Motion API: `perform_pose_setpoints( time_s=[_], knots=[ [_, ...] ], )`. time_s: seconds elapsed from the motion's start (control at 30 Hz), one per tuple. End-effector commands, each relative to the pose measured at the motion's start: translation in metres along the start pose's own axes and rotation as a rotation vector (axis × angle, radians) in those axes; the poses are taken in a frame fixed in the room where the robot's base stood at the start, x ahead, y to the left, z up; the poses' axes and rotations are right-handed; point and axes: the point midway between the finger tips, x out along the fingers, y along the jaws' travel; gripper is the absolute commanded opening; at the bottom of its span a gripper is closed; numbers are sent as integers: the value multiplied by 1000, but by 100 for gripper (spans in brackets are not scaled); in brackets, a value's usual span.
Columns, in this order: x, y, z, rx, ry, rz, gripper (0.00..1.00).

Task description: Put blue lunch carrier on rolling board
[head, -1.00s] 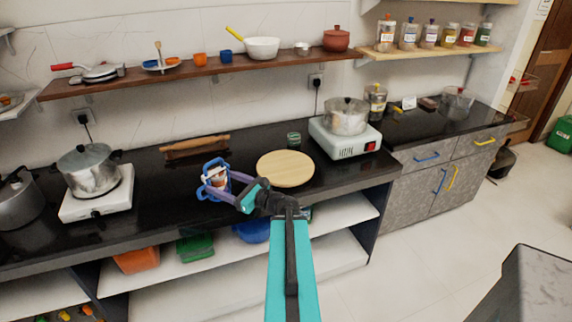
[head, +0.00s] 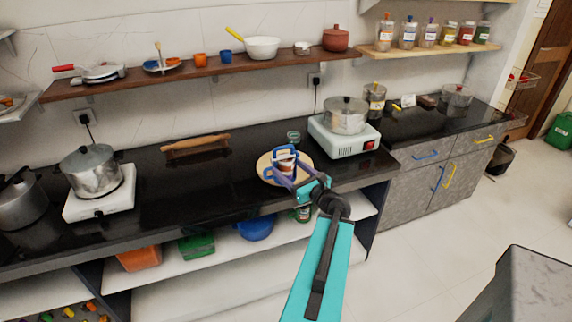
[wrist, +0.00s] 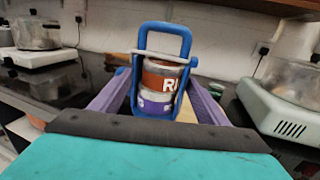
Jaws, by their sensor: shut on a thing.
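The blue lunch carrier (head: 285,163) is a blue frame with a handle around stacked tins. In the head view it appears upright over the round wooden rolling board (head: 264,166). I cannot tell whether its base touches the board. My gripper (head: 288,178) is shut on the carrier from the front right. In the wrist view the carrier (wrist: 161,75) stands between the two purple fingers, its handle up. A small pale part of the board (wrist: 187,114) shows behind it. The carrier hides the middle of the board.
A white stove with a steel pot (head: 345,115) stands close to the right of the board. A rolling pin (head: 195,146) lies at the back left. Another stove with a pot (head: 92,172) is at far left. The black counter (head: 190,190) left of the board is clear.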

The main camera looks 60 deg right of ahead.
Motion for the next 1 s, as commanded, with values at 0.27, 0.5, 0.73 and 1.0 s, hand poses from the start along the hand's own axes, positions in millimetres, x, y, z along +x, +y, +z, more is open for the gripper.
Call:
perform_pose_setpoints(
  time_s=[0.27, 0.5, 0.73, 1.0],
  knots=[
    [-2, -3, 2, 1, -4, -5, 38],
    [-1, -3, 1, 0, -4, -5, 38],
    [3, -5, -2, 0, -3, -6, 38],
    [9, -10, -3, 0, -2, -8, 38]
  ],
)
